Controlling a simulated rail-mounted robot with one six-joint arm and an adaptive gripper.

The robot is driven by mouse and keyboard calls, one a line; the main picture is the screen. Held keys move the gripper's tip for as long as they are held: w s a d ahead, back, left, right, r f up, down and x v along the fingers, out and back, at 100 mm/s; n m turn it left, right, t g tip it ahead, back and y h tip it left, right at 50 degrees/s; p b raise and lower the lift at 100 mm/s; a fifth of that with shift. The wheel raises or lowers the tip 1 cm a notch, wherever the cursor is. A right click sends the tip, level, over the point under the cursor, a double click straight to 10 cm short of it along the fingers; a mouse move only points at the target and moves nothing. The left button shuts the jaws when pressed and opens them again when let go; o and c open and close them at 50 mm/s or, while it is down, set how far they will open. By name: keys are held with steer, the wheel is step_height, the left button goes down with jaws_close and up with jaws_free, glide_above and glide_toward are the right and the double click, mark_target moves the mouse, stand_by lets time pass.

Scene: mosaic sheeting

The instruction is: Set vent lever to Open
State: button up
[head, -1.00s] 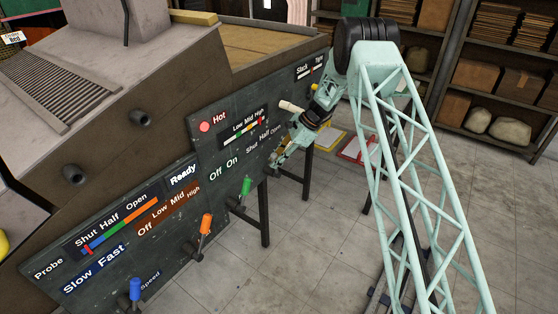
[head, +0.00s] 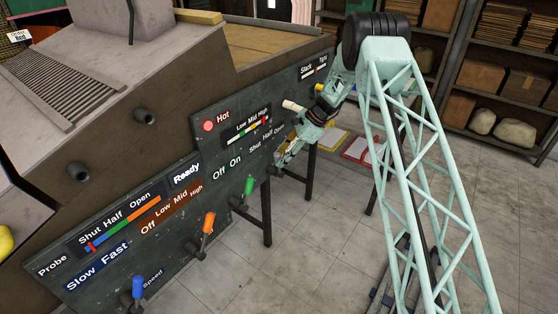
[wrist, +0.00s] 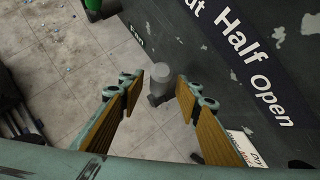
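The vent lever (wrist: 158,76) shows in the wrist view as a grey, round-ended handle standing out from the dark panel. Its scale (head: 267,138) reads Shut, Half, Open; in the wrist view Half and Open (wrist: 268,88) are clear and Shut is cut off. I cannot tell surely which mark the lever is at. My gripper (wrist: 150,88) is open, with its wood-coloured fingers on either side of the lever and a gap to each. In the head view my gripper (head: 281,162) is at the panel below this scale and hides the lever.
The green lever (head: 248,186), orange lever (head: 208,223) and blue lever (head: 138,287) stand out along the panel to the left. A white-handled lever (head: 293,106) is close above my gripper. A dark table leg (head: 311,172) stands behind.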

steer(key=v, duration=1)
steer(key=shift+c, duration=0.7)
